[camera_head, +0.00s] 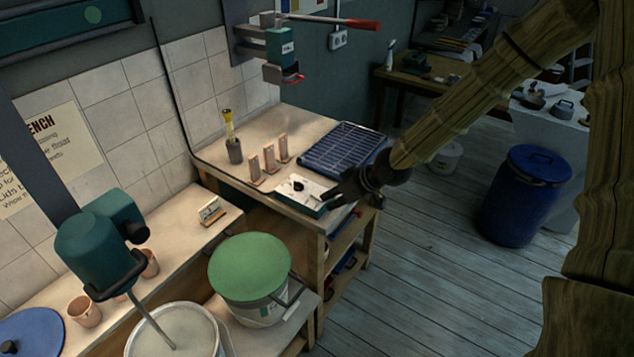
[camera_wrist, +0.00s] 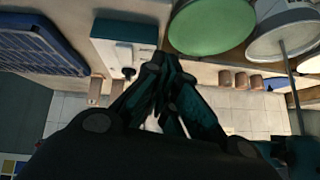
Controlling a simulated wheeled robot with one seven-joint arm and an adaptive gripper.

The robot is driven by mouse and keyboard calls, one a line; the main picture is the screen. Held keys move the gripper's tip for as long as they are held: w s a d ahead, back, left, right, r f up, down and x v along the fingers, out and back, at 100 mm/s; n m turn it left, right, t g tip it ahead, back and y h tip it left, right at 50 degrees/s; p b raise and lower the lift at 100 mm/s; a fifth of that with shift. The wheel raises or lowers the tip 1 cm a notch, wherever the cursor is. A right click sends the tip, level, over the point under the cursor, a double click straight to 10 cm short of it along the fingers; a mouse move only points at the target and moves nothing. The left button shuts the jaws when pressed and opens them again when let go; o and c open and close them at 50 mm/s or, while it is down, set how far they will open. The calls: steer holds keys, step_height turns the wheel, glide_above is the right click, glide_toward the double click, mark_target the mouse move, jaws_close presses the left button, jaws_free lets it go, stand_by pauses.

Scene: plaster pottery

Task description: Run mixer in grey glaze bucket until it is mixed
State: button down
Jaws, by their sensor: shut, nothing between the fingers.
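The teal mixer (camera_head: 98,245) stands at the lower left, its shaft reaching down into an open bucket of pale grey glaze (camera_head: 180,335), cut off by the lower edge. Shaft and bucket (camera_wrist: 290,36) also show at the upper right in the wrist view. A control box (camera_head: 300,196) with a white top, teal sides and a dark knob lies on the bench; the wrist view shows it too (camera_wrist: 112,52). My gripper (camera_head: 328,199) is shut and empty, by the box's right end. In the wrist view its fingertips (camera_wrist: 162,62) are beside the box. I cannot tell whether they touch it.
A green-lidded bucket (camera_head: 250,262) stands between the mixer and the box. Behind the box are several small upright clay pieces (camera_head: 269,158) and a blue rack (camera_head: 345,147). A red-handled press (camera_head: 285,60) hangs above. A blue barrel (camera_head: 523,195) stands on the open floor at right.

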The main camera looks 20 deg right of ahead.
steer(key=w+d+r+n+t, duration=0.1)
steer(key=w+d+r, duration=0.2)
steer(key=r, duration=0.5)
steer(key=shift+w+d, duration=0.2)
steer(key=shift+w, duration=0.5)
steer(key=shift+s+d+r+p, duration=0.1)
steer(key=shift+s+p, duration=0.1)
steer(key=shift+p, duration=0.15)
steer(key=shift+s+d+p, duration=0.35)
steer(key=shift+s, duration=0.15)
steer(key=shift+r, duration=0.15)
steer(key=p+v, duration=0.2)
steer(key=v, duration=1.1)
steer(key=shift+w+a+r+p, duration=0.15)
steer(key=shift+w+r+p, duration=0.1)
steer(key=shift+p, duration=0.15)
